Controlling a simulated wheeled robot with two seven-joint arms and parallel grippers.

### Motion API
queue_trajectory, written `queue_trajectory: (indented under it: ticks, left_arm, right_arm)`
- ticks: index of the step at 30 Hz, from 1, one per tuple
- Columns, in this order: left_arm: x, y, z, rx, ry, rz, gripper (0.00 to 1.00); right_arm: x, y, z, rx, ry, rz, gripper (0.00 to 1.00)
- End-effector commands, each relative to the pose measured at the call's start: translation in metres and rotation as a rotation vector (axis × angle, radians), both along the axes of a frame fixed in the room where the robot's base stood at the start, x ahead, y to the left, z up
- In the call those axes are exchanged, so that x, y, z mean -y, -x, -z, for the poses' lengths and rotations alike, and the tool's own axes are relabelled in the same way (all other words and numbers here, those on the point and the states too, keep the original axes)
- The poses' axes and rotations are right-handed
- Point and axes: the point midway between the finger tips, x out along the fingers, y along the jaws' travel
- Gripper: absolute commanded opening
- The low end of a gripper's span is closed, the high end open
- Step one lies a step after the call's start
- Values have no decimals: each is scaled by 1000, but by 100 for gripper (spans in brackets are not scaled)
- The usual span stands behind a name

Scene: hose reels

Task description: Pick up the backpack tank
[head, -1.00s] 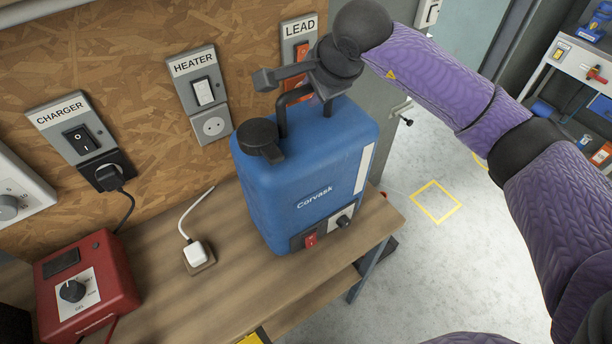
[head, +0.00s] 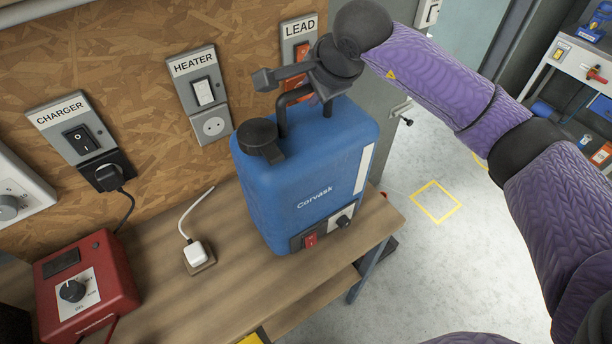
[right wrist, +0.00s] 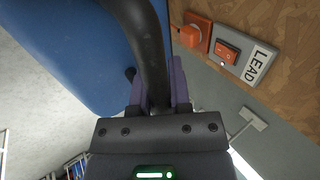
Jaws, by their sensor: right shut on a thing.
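The blue backpack tank (head: 300,185) stands upright on the wooden bench, with a black cap, a black carry handle (head: 283,118), and a red switch and black knob low on its front. My right gripper (head: 295,84) is at the top of the tank, shut on the handle. The right wrist view shows the dark handle bar (right wrist: 150,50) running between the fingers, with the tank's blue body (right wrist: 75,50) beside it. The left gripper is not in view.
The wooden bench (head: 215,290) carries a red charger box (head: 85,285) and a white plug (head: 198,253). Behind, a chipboard wall (head: 150,60) holds switches marked CHARGER, HEATER and LEAD. Open floor (head: 440,260) lies to the right.

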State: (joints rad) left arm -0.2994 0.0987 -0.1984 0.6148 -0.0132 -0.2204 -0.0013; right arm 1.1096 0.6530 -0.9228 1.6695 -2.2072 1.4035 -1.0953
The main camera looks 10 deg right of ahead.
Motion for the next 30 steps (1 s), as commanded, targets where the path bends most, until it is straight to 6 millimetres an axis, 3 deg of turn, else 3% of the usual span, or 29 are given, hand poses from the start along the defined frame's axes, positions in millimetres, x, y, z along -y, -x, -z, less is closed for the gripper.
queue_trajectory:
  ticks: [9, 21, 30]
  left_arm:
    - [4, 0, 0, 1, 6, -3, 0]
    - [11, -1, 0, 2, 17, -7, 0]
    - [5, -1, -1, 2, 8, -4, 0]
  right_arm:
    - [0, -1, -7, 9, -3, 0, 0]
    - [0, -1, -88, 9, -3, 0, 0]
    - [0, 0, -103, 5, -2, -1, 0]
